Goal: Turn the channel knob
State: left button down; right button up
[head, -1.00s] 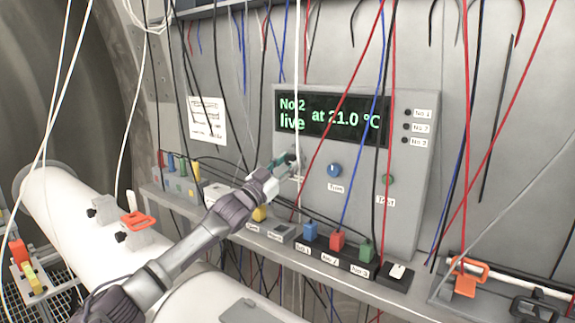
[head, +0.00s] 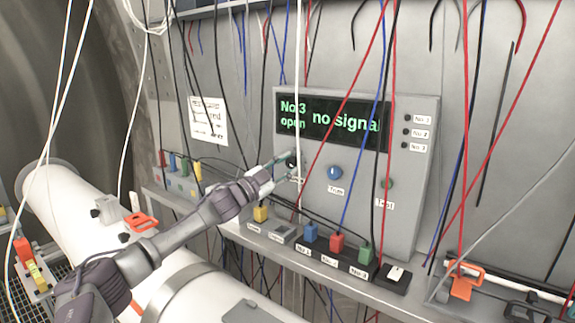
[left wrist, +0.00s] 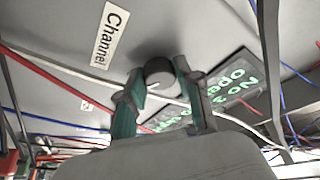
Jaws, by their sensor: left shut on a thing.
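The channel knob, a dark round knob (left wrist: 159,73), shows in the left wrist view beside the label "Channel" (left wrist: 111,33). My left gripper (left wrist: 158,76) has a finger on each side of the knob and is shut on it. In the head view the gripper (head: 286,167) is at the left side of the grey panel (head: 408,175), and its fingers partly hide the knob. The display (head: 332,123) reads "No.3 open" and "no signal". My right gripper is not in view.
Coloured plugs, including a red one (head: 337,241), stand on the ledge below. A white pipe (head: 75,190) runs at left.

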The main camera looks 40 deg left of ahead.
pick_arm(q)
jog(key=c, duration=0.8)
grip_release()
jog(key=shift+o, duration=0.2)
jog(key=shift+v, duration=0.8)
jog(key=v, duration=1)
jog(key=shift+s, duration=0.2)
